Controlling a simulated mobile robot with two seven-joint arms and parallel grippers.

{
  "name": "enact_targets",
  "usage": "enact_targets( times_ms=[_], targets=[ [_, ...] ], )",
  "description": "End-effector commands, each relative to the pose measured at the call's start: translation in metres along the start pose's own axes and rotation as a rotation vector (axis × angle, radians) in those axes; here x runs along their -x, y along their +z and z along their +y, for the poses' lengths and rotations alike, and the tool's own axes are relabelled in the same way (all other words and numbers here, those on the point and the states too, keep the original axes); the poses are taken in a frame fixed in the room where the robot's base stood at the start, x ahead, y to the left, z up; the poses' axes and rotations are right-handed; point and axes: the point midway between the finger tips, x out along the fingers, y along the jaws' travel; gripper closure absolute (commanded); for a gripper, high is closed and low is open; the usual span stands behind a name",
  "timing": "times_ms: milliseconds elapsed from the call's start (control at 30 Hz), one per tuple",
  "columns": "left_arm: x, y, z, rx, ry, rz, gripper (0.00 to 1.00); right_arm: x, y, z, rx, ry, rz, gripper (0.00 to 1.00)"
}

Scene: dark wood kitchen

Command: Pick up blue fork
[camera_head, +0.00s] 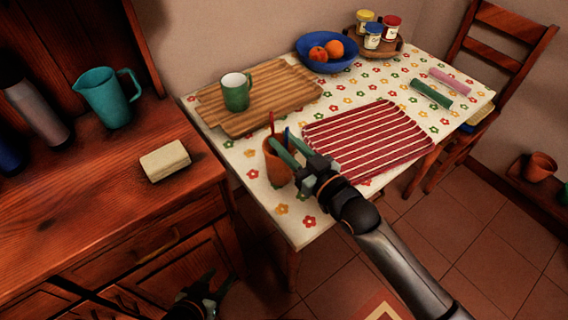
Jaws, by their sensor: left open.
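The blue fork (287,133) stands in an orange-brown cup (277,168) at the front left of the table; only its upper handle shows. A red utensil (271,122) stands in the same cup. My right gripper (283,147) reaches in from the lower right. Its two green fingers are apart at the cup's rim, close to the blue handle, and partly hide it. I cannot tell if they touch it. My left gripper (214,286) is open and empty, low in front of the cabinet, and dark in shadow.
The counter at left bears a teal pitcher (108,98) and a pale block (165,161).

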Motion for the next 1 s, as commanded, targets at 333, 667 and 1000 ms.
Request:
enact_targets(
  times_ms=[333, 667, 1000],
  targets=[
    [0.0007, -0.0031, 0.0001, 0.000, 0.000, 0.006, 0.50, 0.0003, 0.0001, 0.0002, 0.000, 0.000, 0.000, 1.00],
    [0.0005, -0.0030, -0.0001, 0.000, 0.000, 0.006, 0.50, 0.0004, 0.0001, 0.0002, 0.000, 0.000, 0.000, 1.00],
    [-0.0001, -0.0009, -0.0003, 0.000, 0.000, 0.002, 0.50, 0.0003, 0.0001, 0.0002, 0.000, 0.000, 0.000, 1.00]
  ],
)
